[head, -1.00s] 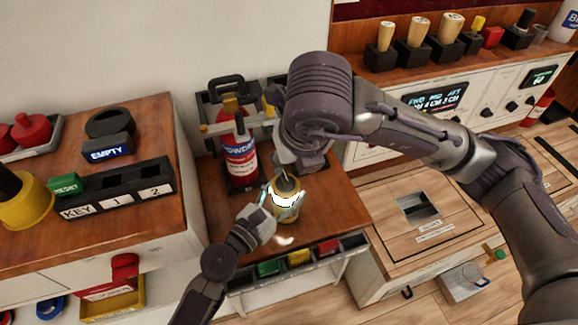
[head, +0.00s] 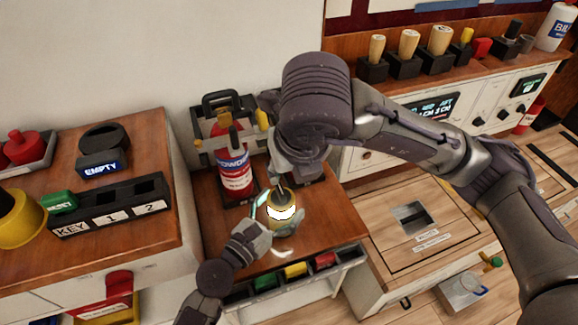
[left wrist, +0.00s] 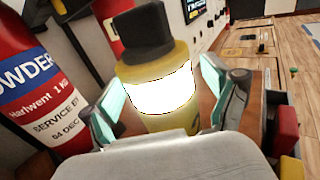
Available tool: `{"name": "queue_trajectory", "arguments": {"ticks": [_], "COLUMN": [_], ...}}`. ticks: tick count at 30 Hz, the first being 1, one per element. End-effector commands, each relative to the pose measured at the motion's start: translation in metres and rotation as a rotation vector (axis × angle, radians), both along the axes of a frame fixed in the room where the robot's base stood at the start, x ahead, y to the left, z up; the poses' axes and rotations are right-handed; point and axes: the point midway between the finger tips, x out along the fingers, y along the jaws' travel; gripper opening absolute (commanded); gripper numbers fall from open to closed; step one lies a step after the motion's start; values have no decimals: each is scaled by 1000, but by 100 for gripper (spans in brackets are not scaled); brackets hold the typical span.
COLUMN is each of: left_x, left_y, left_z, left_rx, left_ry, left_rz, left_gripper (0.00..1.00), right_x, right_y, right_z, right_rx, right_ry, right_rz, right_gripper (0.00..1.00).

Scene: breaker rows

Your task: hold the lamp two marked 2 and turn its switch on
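The lamp (head: 282,213) is a yellow cylinder with a bright white glowing band and a dark switch knob on top. It stands upright on the brown wooden top, and the left wrist view shows it close up (left wrist: 165,90). Its number 2 is not readable. My left gripper (head: 272,222) has its fingers on either side of the lamp; narrow gaps show beside the pads in the left wrist view, so it looks open around it. My right gripper (head: 288,178) is above the lamp, largely hidden by its own wrist. No finger of it shows on the knob in the left wrist view.
A red extinguisher (head: 234,170) stands close behind the lamp on the left. A rack with green, yellow and red blocks (head: 295,270) runs along the front edge. A black key holder (head: 110,208) is on the left counter. Wooden-handled tools (head: 408,45) stand at the back right.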

Motion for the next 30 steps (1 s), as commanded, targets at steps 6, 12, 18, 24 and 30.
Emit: {"name": "queue_trajectory", "arguments": {"ticks": [6,12,18,24,30], "left_x": [0,-7,-38,-70,-89], "left_y": [0,6,29,54,70], "left_z": [0,-1,-2,-2,-1], "left_rx": [0,1,3,-1,-1], "left_ry": [0,0,4,7,3], "left_rz": [0,0,-1,1,0], "left_gripper": [91,91,91,91,91], "right_x": [0,0,0,0,0], "right_y": [0,0,0,0,0], "right_z": [0,0,0,0,0], "right_rx": [0,0,0,0,0], "right_ry": [0,0,0,0,0], "right_rz": [0,0,0,0,0], "right_gripper": [40,40,40,40,40]}}
